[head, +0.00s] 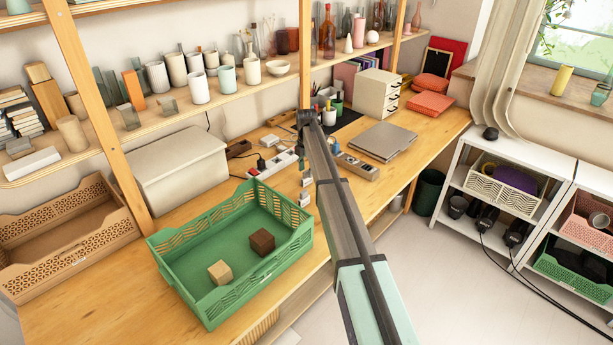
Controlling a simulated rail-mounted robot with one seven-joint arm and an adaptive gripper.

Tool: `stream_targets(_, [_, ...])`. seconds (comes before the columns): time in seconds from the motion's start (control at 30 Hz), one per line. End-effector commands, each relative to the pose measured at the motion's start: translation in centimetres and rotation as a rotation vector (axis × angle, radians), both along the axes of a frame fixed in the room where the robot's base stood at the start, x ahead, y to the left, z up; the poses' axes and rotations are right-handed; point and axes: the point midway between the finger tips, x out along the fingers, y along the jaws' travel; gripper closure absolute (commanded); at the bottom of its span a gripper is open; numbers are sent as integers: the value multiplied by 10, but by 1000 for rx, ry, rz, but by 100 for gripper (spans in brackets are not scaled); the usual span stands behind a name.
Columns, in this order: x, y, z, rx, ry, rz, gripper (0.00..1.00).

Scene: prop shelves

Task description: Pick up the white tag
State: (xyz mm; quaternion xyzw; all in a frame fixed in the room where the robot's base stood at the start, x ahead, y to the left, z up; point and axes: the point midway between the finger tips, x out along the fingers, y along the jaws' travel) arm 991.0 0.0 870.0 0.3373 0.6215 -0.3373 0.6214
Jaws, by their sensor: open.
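I cannot tell for certain which thing is the white tag. Small whitish pieces (304,199) lie on the wooden bench just right of the green crate, left of my arm; they are too small to make out.
The green crate (180,268) holds a pale wooden cube (220,272) and a dark brown cube (262,240). A grey laptop-like slab (388,142) and a drawer box (377,95) stand right. Shelves (150,118) overhang the back.

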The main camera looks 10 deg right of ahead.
Motion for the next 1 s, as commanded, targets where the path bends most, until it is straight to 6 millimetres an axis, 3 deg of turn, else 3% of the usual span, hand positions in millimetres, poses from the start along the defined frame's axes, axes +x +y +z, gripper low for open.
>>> stream_targets(0.13, [0, 0, -15, 0, 1, 0, 51])
stream_targets(0.37, [0, 0, -18, 0, 0, 0, 51])
stream_targets(0.5, [0, 0, -18, 0, 0, 0, 89])
stream_targets(0.57, [0, 0, -18, 0, 0, 0, 99])
stream_targets(1.0, [0, 0, -17, -1, 1, 0, 99])
